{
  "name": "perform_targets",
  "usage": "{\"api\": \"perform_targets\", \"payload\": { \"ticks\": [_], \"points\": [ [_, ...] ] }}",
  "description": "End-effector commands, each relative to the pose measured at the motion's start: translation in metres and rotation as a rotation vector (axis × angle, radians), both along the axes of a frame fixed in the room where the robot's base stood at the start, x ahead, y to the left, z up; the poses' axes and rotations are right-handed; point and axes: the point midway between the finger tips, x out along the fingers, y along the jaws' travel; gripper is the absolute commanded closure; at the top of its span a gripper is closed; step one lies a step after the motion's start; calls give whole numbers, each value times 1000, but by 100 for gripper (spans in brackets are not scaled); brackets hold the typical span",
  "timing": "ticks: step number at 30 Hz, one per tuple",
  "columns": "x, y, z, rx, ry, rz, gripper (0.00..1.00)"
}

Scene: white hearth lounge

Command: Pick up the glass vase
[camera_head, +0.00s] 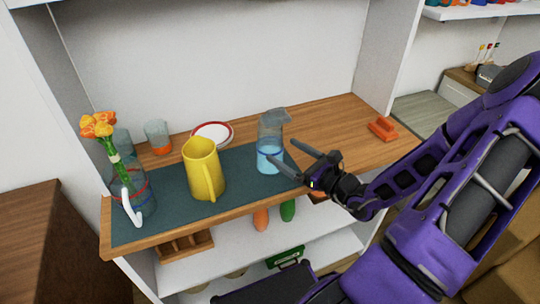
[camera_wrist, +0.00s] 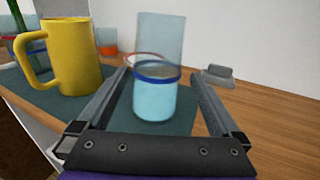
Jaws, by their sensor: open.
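A clear glass vase (camera_head: 270,145) with blue liquid and a blue band stands upright on the dark mat (camera_head: 240,164) on the wooden shelf. In the wrist view the vase (camera_wrist: 157,95) is in the middle, framed by the two fingers. My gripper (camera_head: 280,150) is open and comes at the vase from the right, its fingertips close to it. The wrist view shows a gap between the vase and each finger of the gripper (camera_wrist: 158,74). I cannot tell how far the vase is between the fingers.
A yellow mug (camera_head: 203,171) stands left of the vase. Further left is a glass container with orange flowers (camera_head: 100,124). A plate (camera_head: 212,133) and a small glass (camera_head: 158,138) are behind. An orange object (camera_head: 382,128) lies right.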

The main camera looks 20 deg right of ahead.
Motion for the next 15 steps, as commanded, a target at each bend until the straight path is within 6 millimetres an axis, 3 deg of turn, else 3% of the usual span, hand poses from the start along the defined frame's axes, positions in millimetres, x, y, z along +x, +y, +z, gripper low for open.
{"api": "perform_targets", "payload": {
  "ticks": [4, 15],
  "points": [
    [24, 11, -1, -1, -2, 3, 0],
    [55, 26, 1, -1, -2, 3, 0]
  ]
}}
